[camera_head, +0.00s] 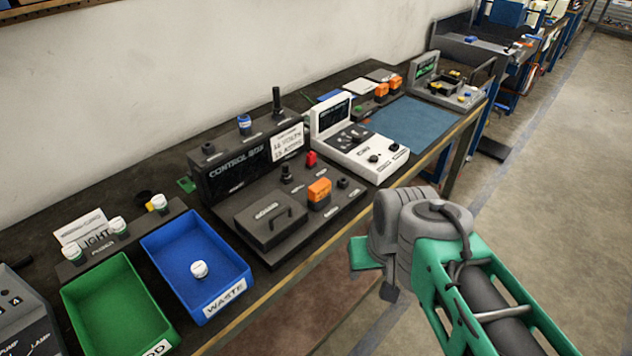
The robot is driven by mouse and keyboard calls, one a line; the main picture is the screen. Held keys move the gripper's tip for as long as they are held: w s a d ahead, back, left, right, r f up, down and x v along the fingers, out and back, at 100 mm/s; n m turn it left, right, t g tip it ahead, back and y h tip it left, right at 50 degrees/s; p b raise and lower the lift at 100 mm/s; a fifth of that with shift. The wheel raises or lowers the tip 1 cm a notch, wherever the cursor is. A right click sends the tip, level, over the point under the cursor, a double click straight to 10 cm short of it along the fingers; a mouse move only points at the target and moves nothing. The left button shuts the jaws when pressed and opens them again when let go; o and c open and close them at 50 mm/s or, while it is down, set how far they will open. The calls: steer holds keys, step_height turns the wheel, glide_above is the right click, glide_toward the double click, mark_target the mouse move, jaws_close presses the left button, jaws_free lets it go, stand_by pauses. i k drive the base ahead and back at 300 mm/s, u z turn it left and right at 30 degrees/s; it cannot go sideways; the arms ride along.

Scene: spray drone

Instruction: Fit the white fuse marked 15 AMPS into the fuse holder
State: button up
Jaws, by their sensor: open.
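Several white-topped fuse-like pieces (118,226) stand on a dark rack (128,240) at the left. Another white piece (199,269) lies in the blue bin marked WASTE (180,240). Their markings are too small to read, so I cannot tell which one is 15 AMPS. The dark control box (240,165) carries a white card (287,142) with print that seems to mention amps. A closed-looking lid with a handle (268,220) is on its front. I cannot make out the fuse holder. My gripper (382,272) is open, in front of the bench at the right, apart from these things.
A green bin (120,305) stands left of the blue one. A white console (362,150), a blue mat (412,122) and a grey device (448,85) lie farther along the bench. An orange block (319,190) and knobs rise from the control box. The floor at the right is clear.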

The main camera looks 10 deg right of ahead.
mark_target(72, 250)
steer(key=u, duration=1.85)
steer(key=k, duration=1.35)
steer(key=u, duration=0.65)
steer(key=i, duration=1.7)
steer(key=z, duration=0.85)
steer(key=i, duration=0.45)
steer(key=z, duration=0.3)
